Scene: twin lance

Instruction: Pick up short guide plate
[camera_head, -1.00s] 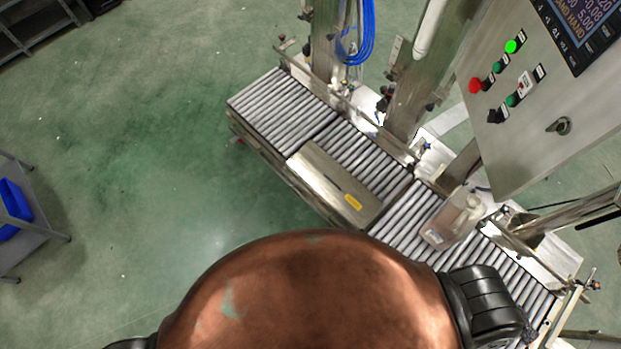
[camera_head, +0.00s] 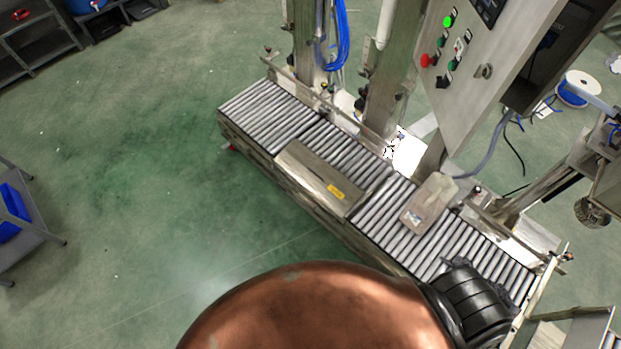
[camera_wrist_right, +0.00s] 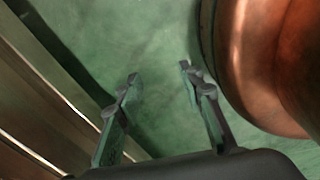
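I cannot tell for certain which part is the short guide plate. A flat steel plate (camera_head: 318,177) with a yellow label lies along the near side of the roller conveyor (camera_head: 265,116). My right gripper (camera_wrist_right: 158,78) shows in the right wrist view, with its two fingers apart and only green floor between them. It touches nothing. Long metal rails (camera_wrist_right: 40,125) run beside it on the left. In the head view neither gripper shows; a black part of my arm shows at lower right, over the conveyor's near end. My left gripper is out of view.
Steel posts (camera_head: 388,75) and a control cabinet (camera_head: 475,85) with coloured buttons stand behind the conveyor. A cable spool (camera_head: 577,88) lies at right. The green floor (camera_head: 130,190) to the left is open.

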